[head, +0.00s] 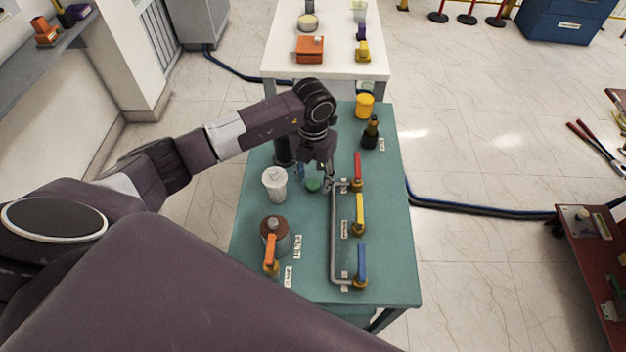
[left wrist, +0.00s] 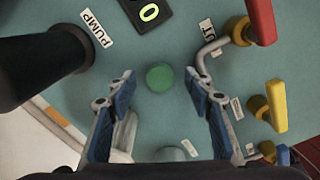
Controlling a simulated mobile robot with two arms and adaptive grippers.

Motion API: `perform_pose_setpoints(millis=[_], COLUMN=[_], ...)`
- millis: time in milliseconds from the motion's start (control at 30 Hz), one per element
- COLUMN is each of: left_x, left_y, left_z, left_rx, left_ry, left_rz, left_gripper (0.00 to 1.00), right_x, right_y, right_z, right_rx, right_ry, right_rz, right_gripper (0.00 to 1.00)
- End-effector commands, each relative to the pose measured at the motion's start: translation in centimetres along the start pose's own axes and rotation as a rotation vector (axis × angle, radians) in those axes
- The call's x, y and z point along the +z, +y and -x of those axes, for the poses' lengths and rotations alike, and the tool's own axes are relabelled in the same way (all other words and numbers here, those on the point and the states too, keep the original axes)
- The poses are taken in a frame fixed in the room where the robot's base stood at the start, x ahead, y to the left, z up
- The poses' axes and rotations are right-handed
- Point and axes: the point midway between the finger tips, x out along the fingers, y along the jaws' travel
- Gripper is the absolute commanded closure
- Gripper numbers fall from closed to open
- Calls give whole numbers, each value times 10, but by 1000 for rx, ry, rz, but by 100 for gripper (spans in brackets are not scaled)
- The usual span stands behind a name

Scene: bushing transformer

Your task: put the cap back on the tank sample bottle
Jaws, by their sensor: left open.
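A small round green cap (head: 313,184) lies on the teal bench top. It also shows in the left wrist view (left wrist: 160,77). A pale, whitish container (head: 274,184), which may be the sample bottle, stands upright to the left of the cap. In the left wrist view a pale shape (left wrist: 125,135), probably the same container, is partly hidden behind the left finger. My left gripper (head: 322,178) points down over the bench. Its blue-padded fingers (left wrist: 161,90) are apart and empty, with the cap in view between them. My right gripper is not in view.
Red (head: 357,166), yellow (head: 360,208) and blue (head: 361,260) valve handles stand along a grey pipe to the right. A black cylinder (left wrist: 45,55) stands beside a PUMP label. A brown-topped canister (head: 275,235) stands near the front.

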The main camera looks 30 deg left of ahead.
Motion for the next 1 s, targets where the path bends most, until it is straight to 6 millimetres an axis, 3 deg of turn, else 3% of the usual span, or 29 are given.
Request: perform_pose_setpoints(millis=[433,700,1000], left_x=[0,0,0], left_y=[0,0,0], left_z=[-8,-8,-8], left_rx=[1,1,1], left_ry=[0,0,0], left_rz=[-1,-1,-1], left_gripper=[53,81,83], right_x=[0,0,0], right_y=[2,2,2], right_z=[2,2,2], right_rx=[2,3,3], right_ry=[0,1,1], right_rz=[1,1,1], right_gripper=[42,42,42])
